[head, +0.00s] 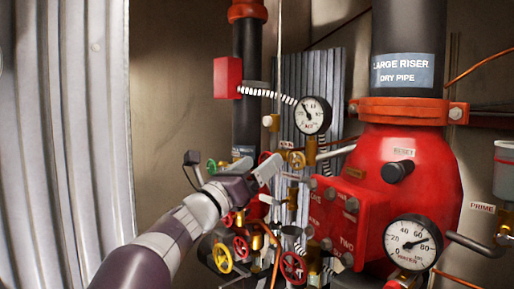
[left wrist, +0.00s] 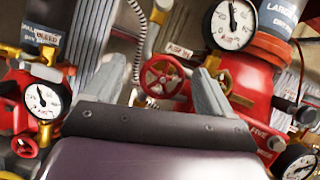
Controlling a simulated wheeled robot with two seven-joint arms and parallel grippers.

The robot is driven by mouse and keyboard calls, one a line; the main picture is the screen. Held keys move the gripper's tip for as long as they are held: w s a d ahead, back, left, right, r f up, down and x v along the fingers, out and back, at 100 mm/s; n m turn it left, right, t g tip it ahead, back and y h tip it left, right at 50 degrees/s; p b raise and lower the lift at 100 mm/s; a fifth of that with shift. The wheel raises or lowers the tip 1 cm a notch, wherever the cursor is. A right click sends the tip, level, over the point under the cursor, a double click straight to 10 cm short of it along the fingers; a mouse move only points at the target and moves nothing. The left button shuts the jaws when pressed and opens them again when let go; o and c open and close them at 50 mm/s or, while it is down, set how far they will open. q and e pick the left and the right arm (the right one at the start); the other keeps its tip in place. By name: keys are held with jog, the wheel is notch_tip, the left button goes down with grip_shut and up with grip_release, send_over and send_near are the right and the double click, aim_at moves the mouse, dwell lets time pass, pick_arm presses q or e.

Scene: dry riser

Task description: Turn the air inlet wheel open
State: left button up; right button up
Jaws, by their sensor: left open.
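A small red handwheel (left wrist: 162,76) shows in the left wrist view, with a white label partly readable as "AIR IN" just above it. It appears between the two grey fingers of my left gripper, which is open and empty. In the head view my left gripper (head: 267,170) is in front of the valve cluster, left of the red riser body. The red wheel's rim (head: 264,157) is mostly hidden behind it there. I cannot tell whether the fingers touch the wheel. My right gripper is not in view.
A yellow wheel (head: 296,160) sits close right of the gripper. A gauge (head: 312,115) stands above it. Lower down are another yellow wheel (head: 222,257) and a red wheel (head: 293,267). The red riser body (head: 440,185) blocks the right. Corrugated metal (head: 70,130) stands at left.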

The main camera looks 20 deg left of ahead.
pick_arm(q)
jog(key=w, duration=0.1)
jog(key=w+d, duration=0.2)
jog(key=w, duration=0.1)
jog(key=shift+f, duration=0.4)
jog(key=shift+s+d+r, duration=0.15)
jog(key=shift+s, duration=0.25)
jog(key=shift+c, duration=1.3)
jog(key=shift+s+r, duration=0.1)
jog(key=shift+s, duration=0.3)
jog(key=c, duration=0.5)
jog(key=shift+a, duration=0.4)
jog(key=shift+c, duration=1)
jog(key=shift+d+r, duration=0.1)
jog(key=shift+d, duration=0.05)
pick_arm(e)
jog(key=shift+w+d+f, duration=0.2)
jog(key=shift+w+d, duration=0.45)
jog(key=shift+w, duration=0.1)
